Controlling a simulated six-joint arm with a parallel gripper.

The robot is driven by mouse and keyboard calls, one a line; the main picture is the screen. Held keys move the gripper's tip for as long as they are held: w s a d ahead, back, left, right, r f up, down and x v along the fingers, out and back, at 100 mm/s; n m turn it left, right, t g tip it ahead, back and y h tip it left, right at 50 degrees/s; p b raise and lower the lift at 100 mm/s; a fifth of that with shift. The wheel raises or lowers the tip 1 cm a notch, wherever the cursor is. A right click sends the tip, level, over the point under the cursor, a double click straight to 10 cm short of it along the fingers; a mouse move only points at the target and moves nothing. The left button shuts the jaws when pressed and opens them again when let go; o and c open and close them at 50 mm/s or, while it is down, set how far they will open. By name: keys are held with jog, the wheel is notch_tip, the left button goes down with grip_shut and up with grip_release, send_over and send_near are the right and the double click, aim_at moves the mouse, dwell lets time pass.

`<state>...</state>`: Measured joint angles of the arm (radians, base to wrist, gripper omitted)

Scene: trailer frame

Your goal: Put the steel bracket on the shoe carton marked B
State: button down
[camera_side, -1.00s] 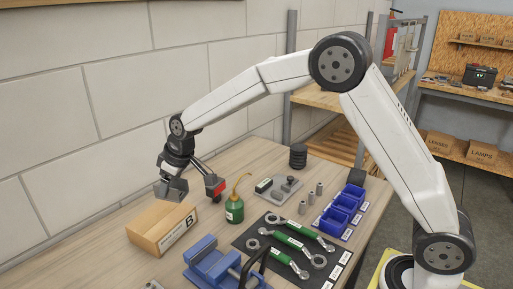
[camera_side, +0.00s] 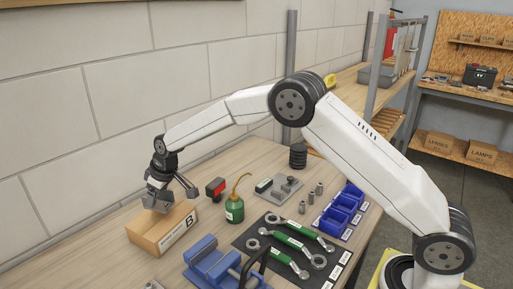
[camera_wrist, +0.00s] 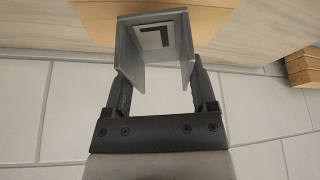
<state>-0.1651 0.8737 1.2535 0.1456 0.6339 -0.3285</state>
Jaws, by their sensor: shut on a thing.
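The grey steel bracket (camera_side: 157,201) is between the fingers of my gripper (camera_side: 168,192), which is shut on it. In the wrist view the bracket (camera_wrist: 126,62) is a channel shape with two side walls, with my gripper's fingers (camera_wrist: 160,80) on either side. The brown carton marked B (camera_side: 177,235) lies on the bench right under it. The bracket is over the carton's top at the left part; I cannot tell whether it touches. The wrist view shows cardboard (camera_wrist: 95,22) behind the bracket, with a white patch bearing a black mark framed by it.
A green oil can (camera_side: 235,211) and a red-and-black item (camera_side: 216,188) stand right of the carton. A blue vise (camera_side: 212,262) is in front. A dark mat with green-handled wrenches (camera_side: 290,243) and blue bins (camera_side: 345,210) lie further right. The wall is behind.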

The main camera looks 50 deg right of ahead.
aim_at(158, 204)
jog(key=shift+w+f, duration=0.25)
jog(key=shift+f, duration=1.5)
jog(key=shift+f, duration=0.15)
grip_release()
jog(key=v, duration=1.2)
jog(key=shift+s, duration=0.1)
